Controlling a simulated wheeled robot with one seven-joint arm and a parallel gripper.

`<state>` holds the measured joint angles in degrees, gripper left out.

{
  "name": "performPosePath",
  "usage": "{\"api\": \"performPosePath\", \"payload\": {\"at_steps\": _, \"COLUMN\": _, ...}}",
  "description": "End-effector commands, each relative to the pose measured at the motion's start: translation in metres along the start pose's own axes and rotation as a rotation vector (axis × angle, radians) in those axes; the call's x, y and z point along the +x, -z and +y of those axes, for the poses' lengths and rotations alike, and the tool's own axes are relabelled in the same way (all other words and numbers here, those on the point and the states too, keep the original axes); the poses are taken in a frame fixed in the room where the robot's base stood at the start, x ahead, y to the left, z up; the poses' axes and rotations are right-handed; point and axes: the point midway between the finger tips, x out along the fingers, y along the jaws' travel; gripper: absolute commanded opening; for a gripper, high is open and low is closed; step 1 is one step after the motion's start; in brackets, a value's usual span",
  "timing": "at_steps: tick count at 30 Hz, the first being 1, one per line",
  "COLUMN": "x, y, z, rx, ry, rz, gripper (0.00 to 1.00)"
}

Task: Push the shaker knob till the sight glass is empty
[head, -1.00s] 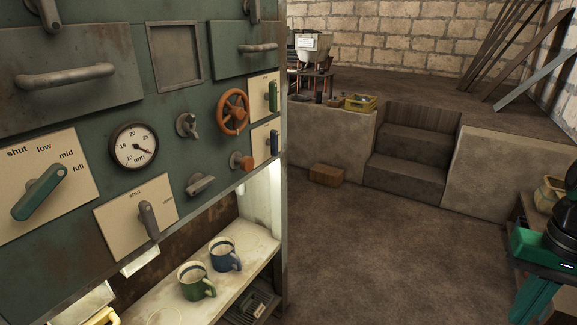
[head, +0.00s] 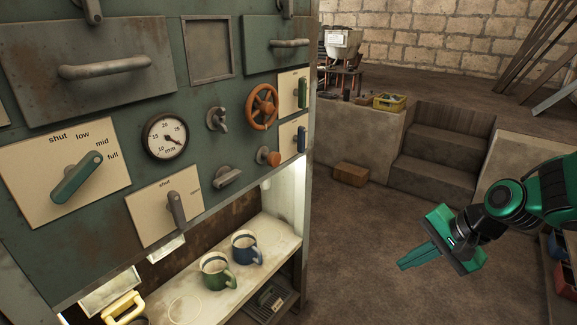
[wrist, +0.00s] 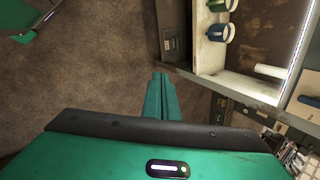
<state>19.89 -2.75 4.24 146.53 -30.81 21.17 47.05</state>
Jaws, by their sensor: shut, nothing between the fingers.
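A green control panel fills the left of the head view. An orange mushroom-shaped knob (head: 268,156), which looks like the shaker knob, sticks out low on its right side, below an orange handwheel (head: 262,106). A square framed window (head: 209,49) sits higher up; I cannot tell whether it is the sight glass or what it holds. My gripper (head: 401,265) is shut and empty, in open air well right of the panel and lower than the knob. In the wrist view its closed green fingers (wrist: 160,80) point over bare floor beside the shelf.
A round gauge (head: 166,136), levers and drawer handles stand out from the panel. Below, a lit shelf (head: 190,288) holds a green mug (head: 217,271) and a blue mug (head: 246,248). Steps (head: 440,150) lie behind. The floor between panel and arm is clear.

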Motion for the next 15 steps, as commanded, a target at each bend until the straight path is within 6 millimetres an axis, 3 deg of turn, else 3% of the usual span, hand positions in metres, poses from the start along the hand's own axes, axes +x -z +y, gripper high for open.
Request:
{"api": "performPosePath", "payload": {"at_steps": 3, "x": 0.030, "y": -0.027, "z": -0.056, "rx": 0.192, "ry": 0.177, "rz": -0.139, "gripper": 0.00}}
{"api": "performPosePath", "payload": {"at_steps": 6, "x": 0.039, "y": -0.051, "z": -0.105, "rx": 0.396, "ry": 0.324, "rz": -0.288, "gripper": 0.00}}
{"api": "performPosePath", "payload": {"at_steps": 12, "x": 0.020, "y": -0.073, "z": -0.186, "rx": 0.835, "ry": 0.544, "rz": -0.619, "gripper": 0.00}}
{"api": "performPosePath", "payload": {"at_steps": 15, "x": 0.005, "y": -0.072, "z": -0.210, "rx": 1.009, "ry": 0.604, "rz": -0.756, "gripper": 0.00}}
